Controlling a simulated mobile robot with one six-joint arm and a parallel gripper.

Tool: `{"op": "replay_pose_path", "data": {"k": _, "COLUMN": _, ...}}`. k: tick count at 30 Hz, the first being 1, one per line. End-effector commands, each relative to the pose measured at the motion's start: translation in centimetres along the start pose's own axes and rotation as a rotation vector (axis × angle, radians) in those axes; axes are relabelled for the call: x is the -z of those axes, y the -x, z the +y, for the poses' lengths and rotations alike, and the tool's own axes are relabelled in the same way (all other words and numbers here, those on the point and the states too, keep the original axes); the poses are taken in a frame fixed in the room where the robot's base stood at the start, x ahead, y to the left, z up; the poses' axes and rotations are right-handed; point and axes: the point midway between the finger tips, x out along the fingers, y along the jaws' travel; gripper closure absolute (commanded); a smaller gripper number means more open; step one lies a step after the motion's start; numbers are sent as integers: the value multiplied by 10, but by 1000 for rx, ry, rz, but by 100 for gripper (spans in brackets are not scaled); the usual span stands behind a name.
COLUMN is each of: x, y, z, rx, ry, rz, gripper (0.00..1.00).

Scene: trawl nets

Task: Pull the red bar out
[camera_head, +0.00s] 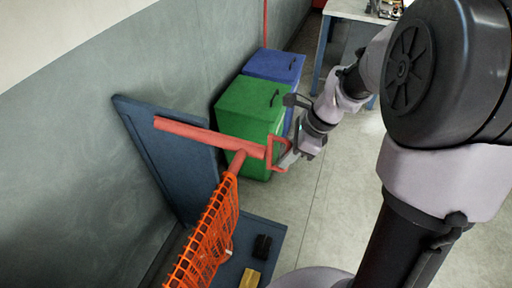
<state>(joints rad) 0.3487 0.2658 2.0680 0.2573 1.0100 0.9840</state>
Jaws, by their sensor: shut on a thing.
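The red bar (208,137) runs from the blue upright board to a red loop handle (279,154) at its right end. Its left end lies in front of the board. My gripper (287,157) is shut on the handle at the bar's right end; the fingers are small in view and partly hidden. Below the bar, a red post (236,164) rises toward it from an orange net (207,236). I cannot tell whether the bar still passes through a fitting at the post.
A green bin (247,108) and a blue bin (274,68) stand behind the bar against the wall. A blue board (185,170) leans upright at the left. A black block (262,247) and a yellow block (250,279) lie on the blue base.

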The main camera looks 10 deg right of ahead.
Motion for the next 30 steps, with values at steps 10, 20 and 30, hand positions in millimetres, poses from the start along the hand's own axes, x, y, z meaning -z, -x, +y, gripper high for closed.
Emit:
{"op": "replay_pose_path", "data": {"k": 10, "x": 86, "y": 38, "z": 20, "rx": -2, "ry": -5, "rz": 0, "gripper": 100}}
{"op": "replay_pose_path", "data": {"k": 20, "x": 122, "y": 51, "z": 27, "rx": -2, "ry": -2, "rz": 0, "gripper": 100}}
{"op": "replay_pose_path", "data": {"k": 30, "x": 126, "y": 52, "z": 28, "rx": -2, "ry": 1, "rz": 1, "gripper": 100}}
